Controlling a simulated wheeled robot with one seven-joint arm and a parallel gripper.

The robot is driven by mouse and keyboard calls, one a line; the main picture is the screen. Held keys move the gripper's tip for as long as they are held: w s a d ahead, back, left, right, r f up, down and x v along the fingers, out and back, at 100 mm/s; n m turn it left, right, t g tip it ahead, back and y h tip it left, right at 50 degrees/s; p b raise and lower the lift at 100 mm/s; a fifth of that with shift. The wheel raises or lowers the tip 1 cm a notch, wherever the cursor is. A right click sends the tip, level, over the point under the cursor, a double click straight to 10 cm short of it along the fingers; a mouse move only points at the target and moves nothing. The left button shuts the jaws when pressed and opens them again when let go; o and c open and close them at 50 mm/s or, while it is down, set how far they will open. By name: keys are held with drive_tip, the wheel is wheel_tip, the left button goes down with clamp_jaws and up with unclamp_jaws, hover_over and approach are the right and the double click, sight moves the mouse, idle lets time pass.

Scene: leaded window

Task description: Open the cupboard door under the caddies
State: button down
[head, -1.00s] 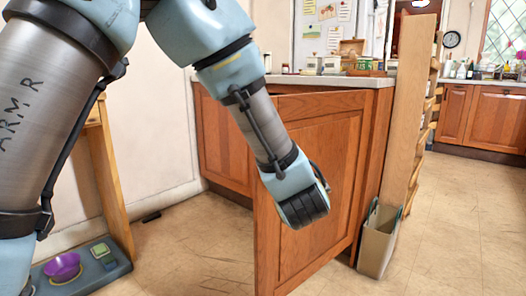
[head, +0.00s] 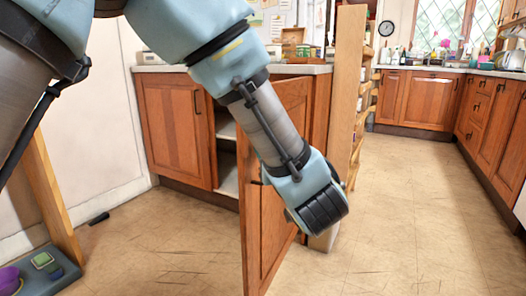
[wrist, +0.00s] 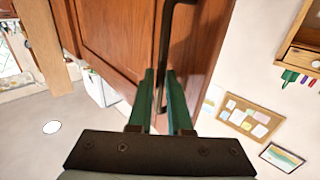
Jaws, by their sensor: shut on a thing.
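The brown wooden cupboard door (head: 268,236) stands open, swung out from the counter on its right side. Pale shelves (head: 228,178) show inside the cupboard behind it. Small tins (head: 303,51) stand on the counter above. In the wrist view, my gripper (wrist: 161,98) has its two green fingers shut around the dark bar handle (wrist: 177,40) near the edge of the door (wrist: 120,35). In the head view my wrist hides the fingers, the handle and part of the door.
A shut cupboard (head: 172,130) is at the left. A low stand (head: 50,275) is at lower left. The tiled floor (head: 420,220) is clear at right.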

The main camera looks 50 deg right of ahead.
drive_tip(key=c, duration=0.9)
unclamp_jaws()
drive_tip(key=p+v, duration=0.1)
drive_tip(key=v, duration=0.9)
drive_tip(key=shift+s+a, duration=0.15)
drive_tip(key=shift+s, duration=0.15)
